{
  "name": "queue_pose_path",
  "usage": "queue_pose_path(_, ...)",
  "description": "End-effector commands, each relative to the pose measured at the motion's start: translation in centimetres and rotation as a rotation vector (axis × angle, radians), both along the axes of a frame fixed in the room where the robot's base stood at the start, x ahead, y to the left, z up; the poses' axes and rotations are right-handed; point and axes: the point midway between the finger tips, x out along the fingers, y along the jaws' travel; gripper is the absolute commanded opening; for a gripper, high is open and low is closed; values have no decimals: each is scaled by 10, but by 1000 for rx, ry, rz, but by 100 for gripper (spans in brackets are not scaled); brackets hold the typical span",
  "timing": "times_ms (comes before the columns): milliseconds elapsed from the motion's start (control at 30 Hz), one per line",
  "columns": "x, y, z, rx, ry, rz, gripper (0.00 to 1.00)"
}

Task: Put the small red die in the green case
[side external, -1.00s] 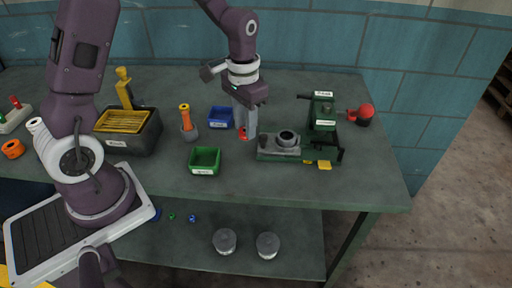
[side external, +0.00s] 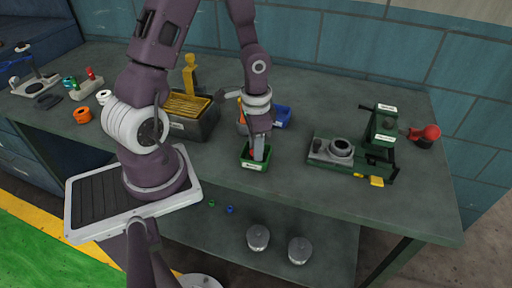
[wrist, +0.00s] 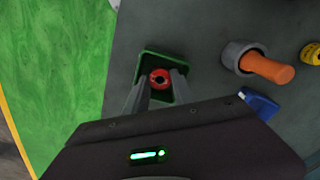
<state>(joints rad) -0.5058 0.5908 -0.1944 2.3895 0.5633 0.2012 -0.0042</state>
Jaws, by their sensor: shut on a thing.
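The small red die (wrist: 160,77) shows in the wrist view between my fingertips, over the inside of the green case. My gripper (wrist: 158,84) is shut on it. In the side view my gripper (side external: 259,156) points down into the green case (side external: 245,166), and the fingers hide the die there. The green case also shows in the wrist view (wrist: 149,54), its walls around the die and fingertips. I cannot tell whether the die touches the case floor.
A dark box with a yellow top (side external: 192,107) is to the left. A green machine (side external: 355,151) stands to the right. The bench front edge is near.

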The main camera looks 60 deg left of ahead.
Motion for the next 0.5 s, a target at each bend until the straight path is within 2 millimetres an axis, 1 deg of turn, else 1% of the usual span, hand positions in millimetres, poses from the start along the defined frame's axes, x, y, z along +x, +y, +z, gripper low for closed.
queue_pose_path(33, 0, 0, -3, -1, 2, -1, 0)
queue_pose_path(367, 0, 0, -6, 1, 0, 1, 0)
queue_pose_path(400, 0, 1, -6, 1, 0, 1, 36)
queue_pose_path(433, 0, 0, -6, 1, 0, 1, 39)
queue_pose_path(500, 0, 0, -6, 1, 0, 1, 39)
